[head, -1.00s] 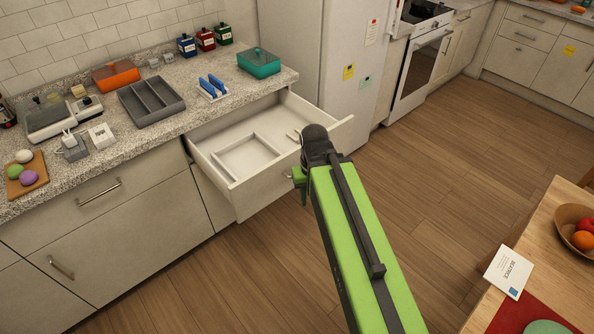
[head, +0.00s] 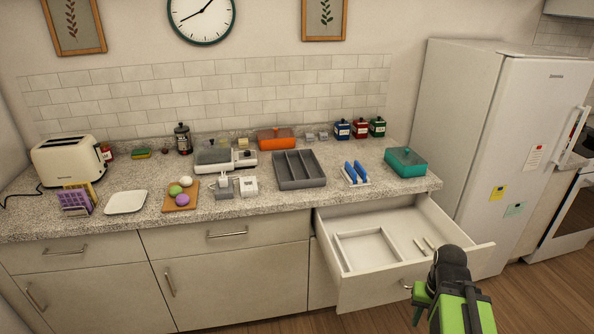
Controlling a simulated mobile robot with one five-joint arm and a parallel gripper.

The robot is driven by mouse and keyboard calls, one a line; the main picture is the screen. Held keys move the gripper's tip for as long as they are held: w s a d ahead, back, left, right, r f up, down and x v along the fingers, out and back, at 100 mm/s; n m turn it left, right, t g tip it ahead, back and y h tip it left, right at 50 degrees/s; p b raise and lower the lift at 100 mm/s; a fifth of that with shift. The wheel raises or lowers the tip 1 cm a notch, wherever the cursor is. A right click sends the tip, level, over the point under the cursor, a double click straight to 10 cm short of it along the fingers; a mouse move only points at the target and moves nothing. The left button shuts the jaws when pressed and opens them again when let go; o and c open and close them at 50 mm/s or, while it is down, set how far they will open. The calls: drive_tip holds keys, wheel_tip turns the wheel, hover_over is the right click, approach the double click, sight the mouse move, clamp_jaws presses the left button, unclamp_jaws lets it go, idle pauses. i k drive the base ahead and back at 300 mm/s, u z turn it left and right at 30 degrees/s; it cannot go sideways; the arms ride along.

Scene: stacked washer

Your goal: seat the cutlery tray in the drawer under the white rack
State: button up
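The grey cutlery tray (head: 315,181), with long compartments, lies on the counter left of the white rack. The white rack (head: 364,183) holds blue upright items near the counter's front edge. Below it, the drawer (head: 372,291) is pulled open. Inside are a raised rectangular frame (head: 340,252) on the left and small light pieces (head: 424,245) on the right. My gripper (head: 416,297) is at the drawer's front, by its handle (head: 406,287). My arm hides part of it, so I cannot tell whether it is open or touching the handle.
A teal lidded box (head: 406,163) stands right of the rack. The fridge (head: 490,130) stands right of the drawer.

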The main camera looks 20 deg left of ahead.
sight(373, 259)
drive_tip(key=z, duration=0.05)
drive_tip(key=k, duration=2)
drive_tip(key=u, duration=0.45)
drive_tip(key=i, duration=1.05)
drive_tip(key=u, duration=0.95)
drive_tip(key=i, duration=2)
drive_tip(key=z, duration=0.25)
